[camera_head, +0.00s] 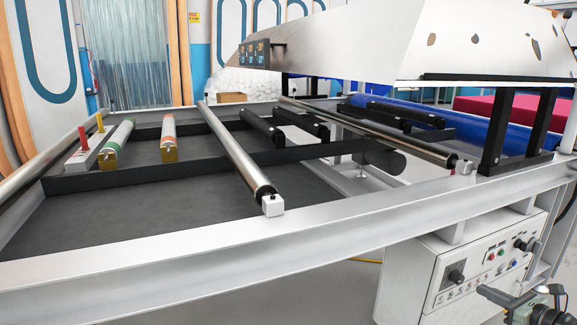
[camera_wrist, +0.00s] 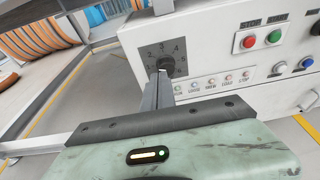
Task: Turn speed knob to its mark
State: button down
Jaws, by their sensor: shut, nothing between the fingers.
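The speed knob is a dark round knob (camera_wrist: 166,62) with a numbered dial around it, on the white front of a control box. It also shows in the head view as a dark knob (camera_head: 456,273) at the lower right. My gripper (camera_wrist: 162,77) is shut and empty, its fingers reaching up toward the knob. The fingertips overlap the knob's lower edge in the wrist view; I cannot tell whether they touch it. The knob's pointer and its mark are too small to make out. My gripper (camera_head: 486,291) also shows at the lower right of the head view.
A red button (camera_wrist: 248,42) and a green button (camera_wrist: 275,37) sit right of the dial. A row of small coloured buttons (camera_wrist: 211,82) runs below it. Another dark knob (camera_head: 521,244) projects at the panel's right. The grey machine frame (camera_head: 250,256) stands above and left of the box.

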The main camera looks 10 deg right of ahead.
jog(key=shift+w+a, duration=0.3)
jog(key=shift+w, duration=0.85)
jog(key=shift+w+a, duration=0.3)
jog(key=shift+w, duration=0.8)
jog(key=shift+w+a, duration=0.3)
jog(key=shift+w, duration=0.85)
jog(key=shift+d, duration=0.45)
jog(key=shift+w+d, duration=0.1)
jog(key=shift+d, duration=0.05)
jog(key=shift+w+d, duration=0.15)
jog(key=shift+d, duration=0.4)
jog(key=shift+d+f, duration=0.1)
jog(key=shift+d, duration=0.05)
jog(key=shift+d+r+p, duration=0.15)
jog(key=shift+r+p, duration=0.2)
jog(key=shift+r, duration=0.1)
jog(key=shift+s+d, duration=0.25)
jog(key=shift+s, duration=0.7)
jog(key=shift+s+d, duration=0.2)
jog(key=shift+s, duration=0.75)
jog(key=shift+s+d, duration=0.25)
jog(key=shift+s, duration=0.7)
